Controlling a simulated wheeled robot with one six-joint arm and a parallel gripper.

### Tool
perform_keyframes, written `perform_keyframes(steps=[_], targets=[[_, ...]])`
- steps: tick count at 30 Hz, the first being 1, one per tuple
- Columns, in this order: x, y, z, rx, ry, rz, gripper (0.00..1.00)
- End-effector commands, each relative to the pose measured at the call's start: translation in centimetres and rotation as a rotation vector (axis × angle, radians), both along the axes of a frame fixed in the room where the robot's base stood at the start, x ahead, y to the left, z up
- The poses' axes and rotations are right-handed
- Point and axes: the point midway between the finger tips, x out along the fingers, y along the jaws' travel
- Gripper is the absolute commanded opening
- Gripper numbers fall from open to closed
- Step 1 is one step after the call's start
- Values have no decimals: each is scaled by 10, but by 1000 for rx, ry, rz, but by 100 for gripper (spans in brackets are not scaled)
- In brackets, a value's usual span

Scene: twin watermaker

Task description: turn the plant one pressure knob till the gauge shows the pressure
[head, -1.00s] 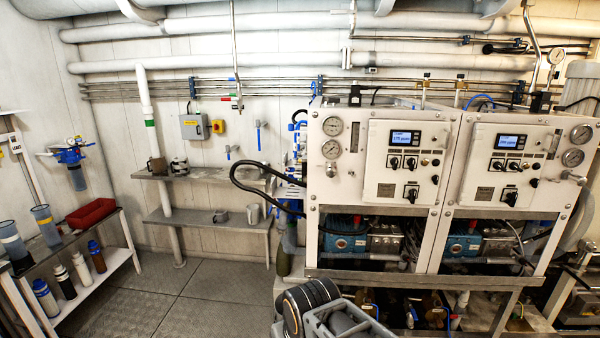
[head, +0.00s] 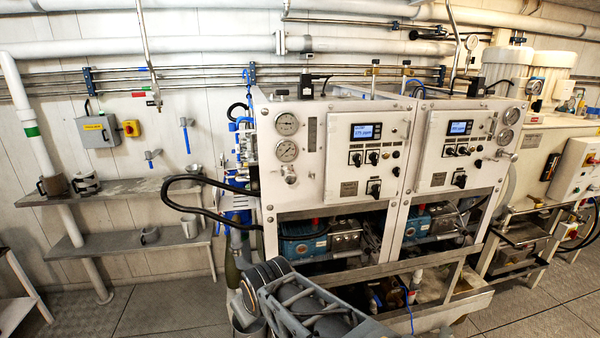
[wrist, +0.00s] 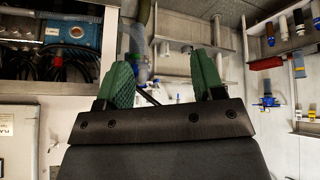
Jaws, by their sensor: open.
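Two white panels stand side by side. The left panel (head: 333,188) carries two round gauges, an upper one (head: 287,124) and a lower one (head: 287,150). A small silver knob (head: 289,173) sits just below the lower gauge. The needle readings are too small to tell, and I cannot read which panel is plant one. My gripper (wrist: 163,72) is open in the wrist view, with nothing between its green fingers. It points toward shelves and wall, away from the panel fronts. My folded arm shows low in the head view; the fingertips are hidden there.
A black hose (head: 190,180) loops out left of the panels. A metal frame and trough (head: 440,300) jut out below them. Wall shelves (head: 120,190) hold mugs at left. A white cabinet (head: 575,185) stands at right. Floor at lower left (head: 160,310) is open.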

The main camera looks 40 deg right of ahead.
Motion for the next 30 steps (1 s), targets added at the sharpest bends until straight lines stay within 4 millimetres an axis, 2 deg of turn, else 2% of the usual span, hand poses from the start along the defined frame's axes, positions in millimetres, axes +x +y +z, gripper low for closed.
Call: perform_keyframes(steps=[1,3,6,9,12,15,19,23,30], targets=[[16,-16,15,-48,-73,10,62],[39,-40,32,-142,-194,37,62],[64,-77,60,-304,-353,67,62],[79,-111,88,-474,-483,84,62],[86,-140,113,-635,-580,94,62],[88,-160,132,-770,-648,103,62],[88,-175,149,-888,-699,107,62],[92,-184,156,-941,-719,109,62],[123,-200,158,-949,-724,110,62]])
